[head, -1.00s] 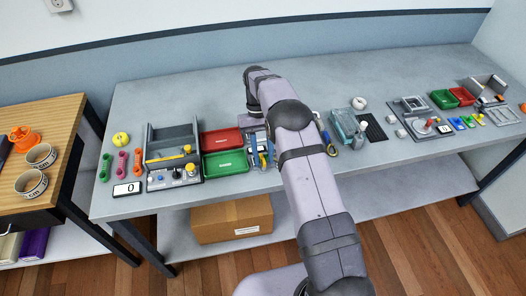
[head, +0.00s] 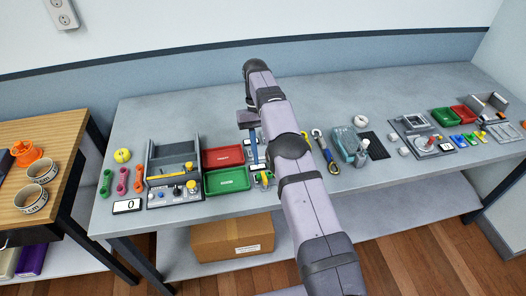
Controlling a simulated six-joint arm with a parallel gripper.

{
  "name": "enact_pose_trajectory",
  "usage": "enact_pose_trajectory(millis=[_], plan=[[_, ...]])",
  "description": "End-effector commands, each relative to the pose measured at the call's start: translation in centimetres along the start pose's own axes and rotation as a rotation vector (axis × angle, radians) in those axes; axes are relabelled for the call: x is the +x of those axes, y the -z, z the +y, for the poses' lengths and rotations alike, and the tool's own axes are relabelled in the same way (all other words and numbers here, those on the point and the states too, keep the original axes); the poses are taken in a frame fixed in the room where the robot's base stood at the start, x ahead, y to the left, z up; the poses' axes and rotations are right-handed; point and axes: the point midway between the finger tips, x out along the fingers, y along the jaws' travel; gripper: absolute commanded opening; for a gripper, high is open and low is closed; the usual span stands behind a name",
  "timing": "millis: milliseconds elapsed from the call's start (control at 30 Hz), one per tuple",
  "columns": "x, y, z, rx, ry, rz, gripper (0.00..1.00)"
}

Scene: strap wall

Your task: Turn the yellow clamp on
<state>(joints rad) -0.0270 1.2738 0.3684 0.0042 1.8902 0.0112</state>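My gripper (head: 253,150) hangs down from the wrist over the middle of the table, just right of the red and green trays. One narrow blue part shows below its dark body, and the arm covers part of that area. A small yellow and green piece (head: 264,177) on a pale base lies close below the gripper; it may be the yellow clamp, but it is too small and partly hidden to be sure. I cannot tell whether the gripper touches it or how far apart the fingers are.
A red tray (head: 223,156) and a green tray (head: 228,181) lie left of the gripper. A grey box with a knob panel (head: 173,194) is further left. A yellow-handled tool (head: 332,164) and a teal-grey device (head: 346,143) are right of the arm. The back strip of table is clear.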

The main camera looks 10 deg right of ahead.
Motion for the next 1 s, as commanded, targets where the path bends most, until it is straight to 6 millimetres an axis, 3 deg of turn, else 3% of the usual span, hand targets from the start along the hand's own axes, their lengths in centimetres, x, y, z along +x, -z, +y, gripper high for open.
enact_pose_trajectory(millis=[733, 1000], plan=[[-0.4, -0.1, 0.0, 0.0, 0.0, 0.0, 0.27], [-1.5, -0.5, 0.1, 0.002, 0.001, 0.029, 0.27]])
